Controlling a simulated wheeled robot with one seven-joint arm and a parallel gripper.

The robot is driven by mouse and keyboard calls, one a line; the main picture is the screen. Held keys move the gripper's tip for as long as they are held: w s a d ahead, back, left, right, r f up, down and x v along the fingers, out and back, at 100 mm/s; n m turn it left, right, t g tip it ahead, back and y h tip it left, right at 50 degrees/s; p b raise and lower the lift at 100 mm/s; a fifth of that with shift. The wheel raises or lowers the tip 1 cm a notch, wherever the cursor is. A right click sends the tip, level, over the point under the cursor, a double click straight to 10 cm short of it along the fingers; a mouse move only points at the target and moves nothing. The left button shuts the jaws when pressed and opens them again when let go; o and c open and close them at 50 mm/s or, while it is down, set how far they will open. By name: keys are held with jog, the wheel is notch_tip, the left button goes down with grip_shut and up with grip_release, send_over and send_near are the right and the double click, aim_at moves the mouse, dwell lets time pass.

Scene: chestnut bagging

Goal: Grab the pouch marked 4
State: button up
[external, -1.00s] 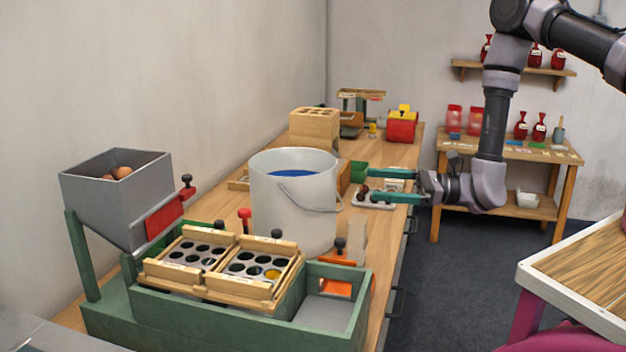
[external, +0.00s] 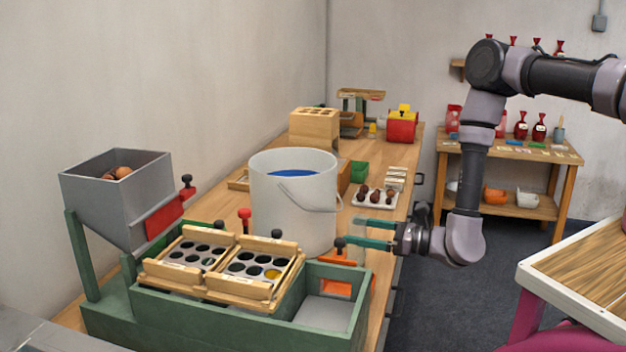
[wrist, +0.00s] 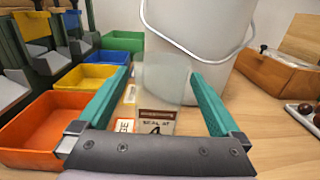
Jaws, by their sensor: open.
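In the wrist view a clear, upright pouch (wrist: 163,80) stands between my two green fingers. In the external view my gripper (external: 352,231) is low over the right edge of the bench, just right of the white bucket (external: 290,215). The pouch is not clearly visible there, behind the fingers.
The bucket stands close behind the pouch in the wrist view (wrist: 205,45). Orange (wrist: 45,130), yellow (wrist: 92,76) and green (wrist: 124,41) bins line the left. A tray of chestnuts (external: 384,206) and a wooden box (wrist: 270,76) are to the right.

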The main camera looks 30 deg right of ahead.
jog(key=shift+x, duration=1.95)
jog(key=shift+f, duration=0.15)
grip_shut()
